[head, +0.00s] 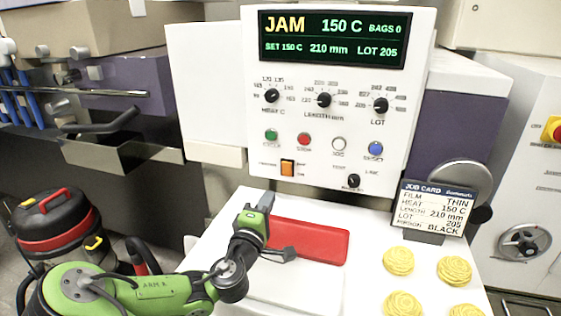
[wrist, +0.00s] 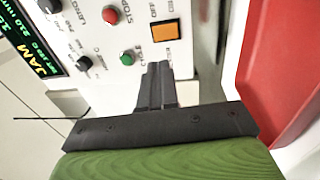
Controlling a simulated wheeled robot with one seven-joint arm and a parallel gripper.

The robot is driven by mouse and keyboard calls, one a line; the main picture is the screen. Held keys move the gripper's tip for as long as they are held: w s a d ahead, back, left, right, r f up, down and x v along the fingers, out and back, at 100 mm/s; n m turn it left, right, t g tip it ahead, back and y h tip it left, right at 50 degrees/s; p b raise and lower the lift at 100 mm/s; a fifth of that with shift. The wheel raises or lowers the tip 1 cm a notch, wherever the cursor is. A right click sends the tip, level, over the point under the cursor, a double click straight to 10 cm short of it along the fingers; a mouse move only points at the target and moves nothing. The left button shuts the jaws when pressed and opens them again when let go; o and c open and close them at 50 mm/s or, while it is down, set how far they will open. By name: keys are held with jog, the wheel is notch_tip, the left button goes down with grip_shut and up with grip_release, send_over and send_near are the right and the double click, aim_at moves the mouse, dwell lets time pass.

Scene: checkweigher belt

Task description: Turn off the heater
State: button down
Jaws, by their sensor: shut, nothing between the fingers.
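The white control panel (head: 320,115) carries an orange rocker switch (head: 287,168) at its lower left, with small labels too blurred to read surely. A black HEAT C knob (head: 271,96) sits higher on the left. The display (head: 333,38) reads JAM, 150 C, BAGS 0, SET 150 C, 210 mm, LOT 205. My gripper (head: 268,198) is shut and empty, below the orange switch and apart from it. In the wrist view, the closed fingertips (wrist: 158,67) point at the panel, near the green button (wrist: 127,58) and the orange switch (wrist: 165,32).
Red (head: 304,139), white (head: 339,144) and blue (head: 375,149) buttons sit above the switch row. A red pad (head: 308,242) lies beside my gripper. A vacuum (head: 58,225) stands at left.

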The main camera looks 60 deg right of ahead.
aim_at(284, 164)
jog(key=d+p, duration=0.2)
jog(key=d, duration=0.1)
jog(key=w+d+r+p, duration=0.1)
jog(key=d+p, duration=0.1)
jog(key=d, duration=0.2)
jog(key=d+p, duration=0.2)
jog(key=d, duration=0.1)
jog(key=shift+w+d+r, duration=0.3)
jog(key=shift+w+d+f, duration=0.1)
jog(key=shift+d, duration=0.2)
jog(key=shift+p, duration=0.45)
jog(key=p, duration=0.2)
jog(key=r+y+p, duration=0.1)
jog(key=p, duration=0.1)
jog(key=shift+d+r+p, duration=0.2)
jog(key=shift+r+p, duration=0.1)
jog(key=shift+f, duration=0.3)
jog(key=shift+w, duration=0.1)
